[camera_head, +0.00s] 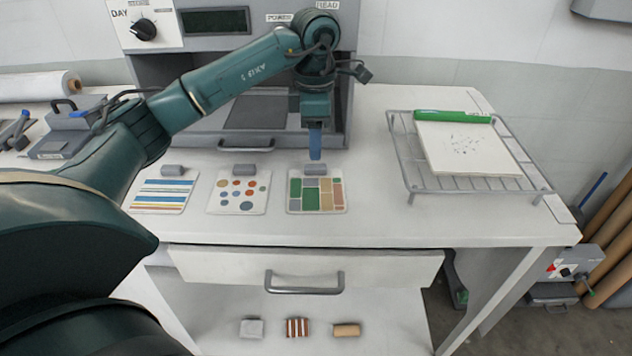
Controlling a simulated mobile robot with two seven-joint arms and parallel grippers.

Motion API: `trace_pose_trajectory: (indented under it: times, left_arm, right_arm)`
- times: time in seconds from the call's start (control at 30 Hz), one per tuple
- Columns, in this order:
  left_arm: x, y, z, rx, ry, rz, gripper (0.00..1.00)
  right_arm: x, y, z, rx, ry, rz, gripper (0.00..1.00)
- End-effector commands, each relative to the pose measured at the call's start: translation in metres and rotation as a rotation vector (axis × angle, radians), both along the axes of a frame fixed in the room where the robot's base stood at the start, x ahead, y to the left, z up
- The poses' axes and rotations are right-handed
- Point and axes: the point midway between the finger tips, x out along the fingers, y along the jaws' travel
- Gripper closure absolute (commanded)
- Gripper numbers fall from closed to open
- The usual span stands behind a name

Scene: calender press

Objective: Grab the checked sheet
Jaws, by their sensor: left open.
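The checked sheet (317,196), with green, tan and brown blocks, lies flat on the white table, the rightmost of three patterned sheets. A small grey block (316,169) sits at its far edge. My left gripper (315,157) points down just beyond that grey block, its blue fingers seen nearly edge-on. It is open, and nothing shows between the fingers. I cannot tell how high the fingertips are above the table. My right gripper is not in view.
A striped sheet (163,196) and a dotted sheet (239,194) lie to the left, with grey blocks. The grey press (165,72) stands behind. A wire rack (409,172) with a white slab (467,149) and green roll stands right. A drawer (220,265) is below.

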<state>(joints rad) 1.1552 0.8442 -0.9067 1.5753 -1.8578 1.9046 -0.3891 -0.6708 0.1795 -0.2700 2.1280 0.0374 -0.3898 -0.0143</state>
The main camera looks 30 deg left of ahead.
Motion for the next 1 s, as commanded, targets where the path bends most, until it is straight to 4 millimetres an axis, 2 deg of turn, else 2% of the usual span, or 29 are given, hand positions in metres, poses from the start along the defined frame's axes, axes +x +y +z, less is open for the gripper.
trace_pose_trajectory:
  times: [0.23, 0.37, 0.67, 1.0]
  left_arm:
    - [-0.008, 0.001, -0.032, 0.0, 0.005, -0.001, 0.56]
    - [-0.006, 0.0, -0.048, 0.0, 0.002, 0.0, 0.56]
    - [-0.006, 0.0, -0.052, -0.001, -0.001, -0.001, 0.57]
    - [-0.006, 0.0, -0.052, -0.001, -0.001, -0.001, 0.85]
  right_arm:
    - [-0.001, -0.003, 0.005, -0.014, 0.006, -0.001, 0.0]
    - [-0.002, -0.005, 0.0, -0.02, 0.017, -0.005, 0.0]
    - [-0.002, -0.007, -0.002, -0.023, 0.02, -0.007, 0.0]
    - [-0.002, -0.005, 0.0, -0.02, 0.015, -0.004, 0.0]
